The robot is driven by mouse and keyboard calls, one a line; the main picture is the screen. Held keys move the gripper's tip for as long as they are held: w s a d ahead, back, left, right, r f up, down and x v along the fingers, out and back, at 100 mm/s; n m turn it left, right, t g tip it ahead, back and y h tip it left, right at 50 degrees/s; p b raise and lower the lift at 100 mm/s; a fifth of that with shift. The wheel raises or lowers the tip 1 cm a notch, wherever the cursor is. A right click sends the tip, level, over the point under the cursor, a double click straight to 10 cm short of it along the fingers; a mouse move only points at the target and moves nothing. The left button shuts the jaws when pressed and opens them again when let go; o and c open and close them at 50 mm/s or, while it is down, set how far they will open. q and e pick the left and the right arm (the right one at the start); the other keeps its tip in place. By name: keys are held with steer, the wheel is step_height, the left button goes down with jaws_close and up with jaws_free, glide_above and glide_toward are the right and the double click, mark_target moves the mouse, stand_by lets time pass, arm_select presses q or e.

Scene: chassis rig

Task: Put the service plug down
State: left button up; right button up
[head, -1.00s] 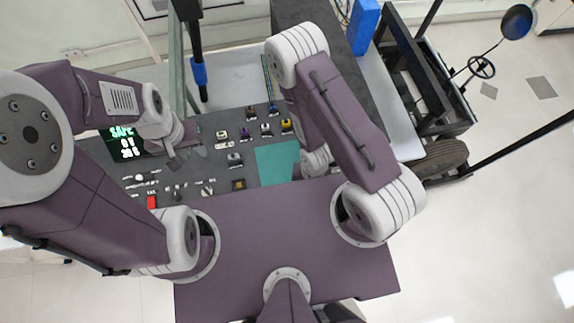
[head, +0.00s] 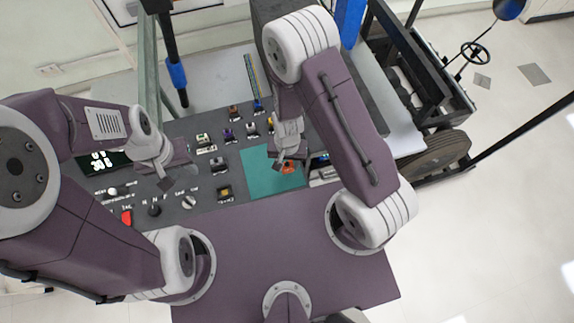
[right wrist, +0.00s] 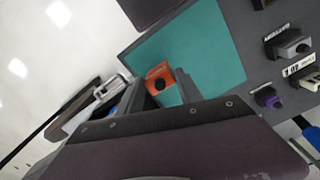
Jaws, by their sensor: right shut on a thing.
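The orange service plug (head: 289,167) shows at the tip of my right gripper (head: 289,160), over the teal mat (head: 258,182). In the right wrist view the orange plug (right wrist: 160,77) is between the fingers of the right gripper (right wrist: 166,90), which is shut on it, with the teal mat (right wrist: 205,45) behind. I cannot tell whether the plug touches the mat. The plug's lower part is hidden by the gripper. My left gripper (head: 170,180) hangs over the panel's left part, apart from the plug; its finger gap is not clear.
The dark panel (head: 180,213) carries several connectors, knobs and a red switch (head: 127,217). Several labelled connectors, one of them purple (right wrist: 268,97), stand beside the mat. A wheeled chassis (head: 425,90) is at the right. Much of the mat is bare.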

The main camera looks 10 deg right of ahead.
mark_target(287, 168)
steer(key=shift+w+a+f, duration=0.1)
steer(key=shift+f, duration=0.1)
step_height(287, 168, down, 4)
steer(key=b, duration=0.4)
steer(key=shift+f+b, duration=0.15)
steer(key=shift+b, duration=0.15)
steer(key=shift+r, duration=0.2)
steer(key=shift+f, duration=0.15)
steer(key=o, duration=1.4)
step_height(287, 168, up, 13)
steer(key=p, duration=1.2)
steer(key=shift+f+p, duration=0.15)
steer(key=shift+p, duration=0.2)
